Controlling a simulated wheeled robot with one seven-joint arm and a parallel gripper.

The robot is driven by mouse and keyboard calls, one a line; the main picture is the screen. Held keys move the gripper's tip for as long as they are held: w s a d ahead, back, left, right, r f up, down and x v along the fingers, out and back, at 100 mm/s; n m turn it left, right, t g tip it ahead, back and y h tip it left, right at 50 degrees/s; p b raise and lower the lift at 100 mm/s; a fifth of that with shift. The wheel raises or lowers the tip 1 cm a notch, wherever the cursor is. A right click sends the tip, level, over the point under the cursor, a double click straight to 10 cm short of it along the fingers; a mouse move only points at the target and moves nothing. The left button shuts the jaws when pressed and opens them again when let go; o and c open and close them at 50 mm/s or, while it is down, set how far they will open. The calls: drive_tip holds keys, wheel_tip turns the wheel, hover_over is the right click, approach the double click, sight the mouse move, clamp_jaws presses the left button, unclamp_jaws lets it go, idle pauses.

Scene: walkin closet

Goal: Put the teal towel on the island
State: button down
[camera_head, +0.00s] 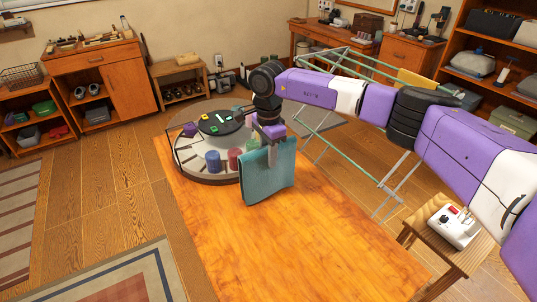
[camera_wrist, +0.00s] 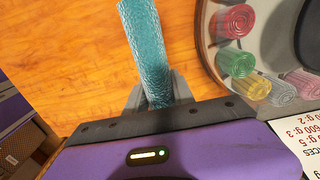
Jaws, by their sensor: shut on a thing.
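The teal towel (camera_head: 268,175) hangs folded from my gripper (camera_head: 272,145), over the far end of the wooden island top (camera_head: 290,240). My gripper is shut on the towel's upper edge. In the wrist view the towel (camera_wrist: 143,45) runs up from between the fingers of my gripper (camera_wrist: 155,95), with the island's wood surface (camera_wrist: 70,50) below. The towel's lower edge is close to the wood; I cannot tell whether it touches.
A round tray (camera_head: 180,165) with several coloured rolls stands at the island's far end, just left of the towel. A green drying rack (camera_head: 310,135) stands behind. A small stool (camera_head: 470,262) with a white device is at right. The island's near part is clear.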

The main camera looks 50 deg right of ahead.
drive_tip(key=shift+f, duration=0.15)
drive_tip(key=c, duration=1.1)
unclamp_jaws()
wheel_tip(320, 180, up, 12)
drive_tip(key=shift+r+b, duration=0.2)
drive_tip(key=shift+b, duration=1)
